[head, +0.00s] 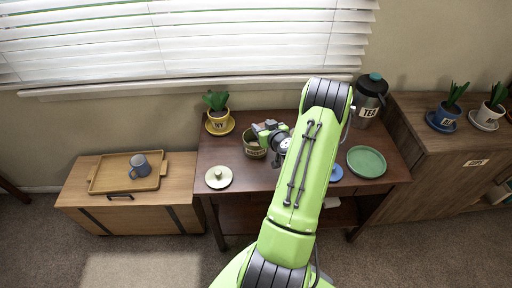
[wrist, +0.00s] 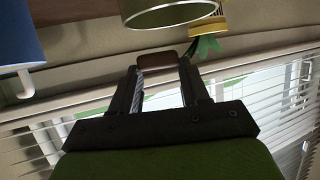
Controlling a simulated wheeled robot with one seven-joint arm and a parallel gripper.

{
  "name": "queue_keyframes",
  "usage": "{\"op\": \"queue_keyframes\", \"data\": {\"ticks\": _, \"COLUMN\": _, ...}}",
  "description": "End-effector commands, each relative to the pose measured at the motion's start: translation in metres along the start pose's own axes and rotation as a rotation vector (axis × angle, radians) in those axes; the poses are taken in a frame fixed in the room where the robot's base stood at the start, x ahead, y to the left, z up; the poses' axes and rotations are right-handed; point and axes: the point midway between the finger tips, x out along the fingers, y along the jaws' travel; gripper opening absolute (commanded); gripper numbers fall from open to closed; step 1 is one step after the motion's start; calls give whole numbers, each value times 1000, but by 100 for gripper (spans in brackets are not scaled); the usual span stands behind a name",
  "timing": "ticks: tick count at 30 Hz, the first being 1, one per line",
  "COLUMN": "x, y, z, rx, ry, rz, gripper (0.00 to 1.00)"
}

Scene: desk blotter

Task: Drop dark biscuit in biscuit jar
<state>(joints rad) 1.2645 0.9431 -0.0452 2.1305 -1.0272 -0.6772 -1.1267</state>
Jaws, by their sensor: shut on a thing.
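The dark biscuit (wrist: 157,60) is a small brown piece held between the two fingertips of my gripper (wrist: 158,68) in the wrist view. The gripper also shows in the head view (head: 263,131), at the back edge of the jar's mouth as seen there. The biscuit cannot be made out in the head view. The biscuit jar (head: 254,150) is an olive-green round jar on the dark desk, partly covered by my gripper. In the wrist view, the jar (wrist: 172,14) shows just beyond the biscuit; I cannot tell whether they touch.
A cream knobbed lid (head: 218,177) lies on the desk left of the jar. A yellow plant pot (head: 217,122) stands behind. A green plate (head: 366,161) and a tea canister (head: 369,100) are on the right.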

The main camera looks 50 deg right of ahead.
Motion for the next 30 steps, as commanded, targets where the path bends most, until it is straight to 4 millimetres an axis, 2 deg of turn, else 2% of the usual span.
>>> {"op": "queue_keyframes", "data": {"ticks": 1, "x": 4, "y": 0, "z": 10, "rx": 2, "ry": -1, "rz": -1, "gripper": 17}}
{"op": "queue_keyframes", "data": {"ticks": 6, "x": 11, "y": 0, "z": 26, "rx": -1, "ry": 1, "rz": -1, "gripper": 17}}
{"op": "queue_keyframes", "data": {"ticks": 15, "x": 12, "y": -1, "z": 28, "rx": -2, "ry": 1, "rz": -2, "gripper": 17}}
{"op": "queue_keyframes", "data": {"ticks": 16, "x": 12, "y": -1, "z": 28, "rx": -2, "ry": 1, "rz": -2, "gripper": 47}}
{"op": "queue_keyframes", "data": {"ticks": 21, "x": 12, "y": -1, "z": 28, "rx": -2, "ry": 1, "rz": -2, "gripper": 73}}
{"op": "queue_keyframes", "data": {"ticks": 30, "x": 10, "y": -1, "z": 28, "rx": -1, "ry": 0, "rz": -2, "gripper": 75}}
